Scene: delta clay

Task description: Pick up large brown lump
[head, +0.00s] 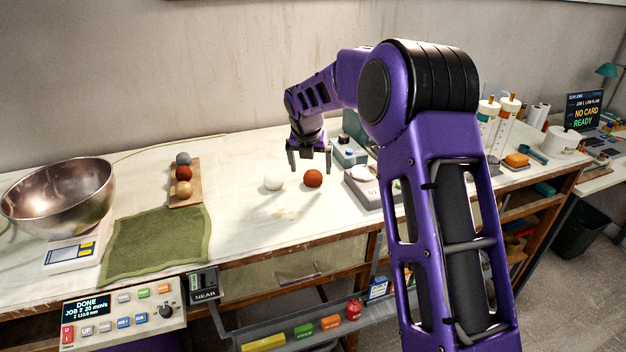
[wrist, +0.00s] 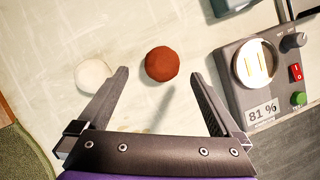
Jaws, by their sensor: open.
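A round reddish-brown lump (head: 313,178) sits on the pale bench top, just right of a white lump (head: 273,183). My gripper (head: 309,168) is open and empty above and behind the lumps in the head view. In the wrist view the brown lump (wrist: 161,64) lies in line with the gap between my open fingertips (wrist: 160,76), apart from both. The white lump (wrist: 93,73) is outside the left finger, which partly covers it. Another reddish-brown lump (head: 184,173) sits in a row on a wooden board and looks slightly smaller.
The wooden board (head: 185,203) also holds a grey lump (head: 183,159) and a tan lump (head: 183,189). A scale-like device reading 81 % (wrist: 232,85) stands close right of my gripper. A green cloth (head: 155,245) and metal bowl (head: 60,200) are left.

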